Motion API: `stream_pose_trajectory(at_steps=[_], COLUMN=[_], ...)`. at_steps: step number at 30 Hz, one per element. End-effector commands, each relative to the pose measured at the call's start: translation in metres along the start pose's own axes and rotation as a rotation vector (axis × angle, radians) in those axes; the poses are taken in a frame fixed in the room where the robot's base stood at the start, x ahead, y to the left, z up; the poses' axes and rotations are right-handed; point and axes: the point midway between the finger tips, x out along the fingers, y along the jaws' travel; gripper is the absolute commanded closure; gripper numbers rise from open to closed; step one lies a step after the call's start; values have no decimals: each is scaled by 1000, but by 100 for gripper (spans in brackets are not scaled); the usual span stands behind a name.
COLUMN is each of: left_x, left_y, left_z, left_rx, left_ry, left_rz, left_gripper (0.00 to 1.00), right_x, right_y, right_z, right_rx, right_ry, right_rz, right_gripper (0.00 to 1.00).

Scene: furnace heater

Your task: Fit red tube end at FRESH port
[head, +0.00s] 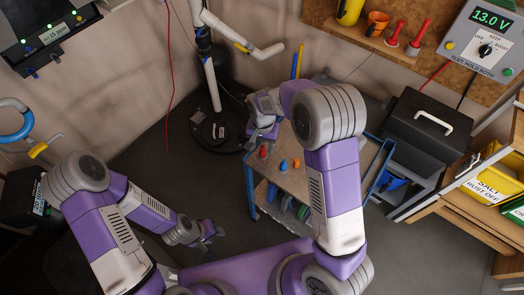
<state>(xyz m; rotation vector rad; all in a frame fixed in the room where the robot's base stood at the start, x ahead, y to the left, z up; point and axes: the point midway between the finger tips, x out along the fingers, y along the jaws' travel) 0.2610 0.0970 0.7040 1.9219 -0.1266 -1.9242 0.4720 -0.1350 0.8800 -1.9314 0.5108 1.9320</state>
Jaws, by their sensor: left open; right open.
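A thin red line (171,70), which may be the red tube, hangs from the top edge down along the wall at upper left. I cannot make out its end clearly. No label reading FRESH is legible. A dark device (42,32) with a "15 ppm" display is at the top left, with small blue and dark fittings under it. My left gripper (213,235) is open and empty, low over the floor at centre left. My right gripper (262,132) is open, over the far left part of the small cart, apart from the red line.
The cart (322,183) holds small red, blue and orange pieces. White pipes (212,85) stand at the back. A 13.0 V box (490,40), a black case (428,125) and shelves with yellow bins crowd the right. Floor between my arms is clear.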

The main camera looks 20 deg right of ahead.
Motion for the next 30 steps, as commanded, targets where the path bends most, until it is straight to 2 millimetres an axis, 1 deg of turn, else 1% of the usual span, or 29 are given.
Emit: stream_pose_trajectory(at_steps=[1,4,7,13,14,21,24,30], left_x=[4,6,6,6,6,6,6,6], left_y=[-2,-2,-2,-2,-2,-2,-2,-2], left_z=[0,0,-1,-1,-1,-1,-1,-1], left_rx=[0,0,0,0,0,0,0,0], left_ry=[1,1,1,1,1,1,1,1], left_rz=[0,0,0,0,0,0,0,0], left_gripper=[57,57,57,57,57,57,57,57], right_x=[11,23,27,27,27,27,27,27], right_y=[1,1,0,0,0,0,0,0], right_z=[1,1,0,0,0,0,0,0], right_rx=[0,0,0,-1,-1,-1,-1,0], right_ry=[-3,-2,0,0,0,0,0,0], right_rz=[2,2,0,-1,-1,-1,-1,-1], right_gripper=[48,48,48,48,51,88,100,100])
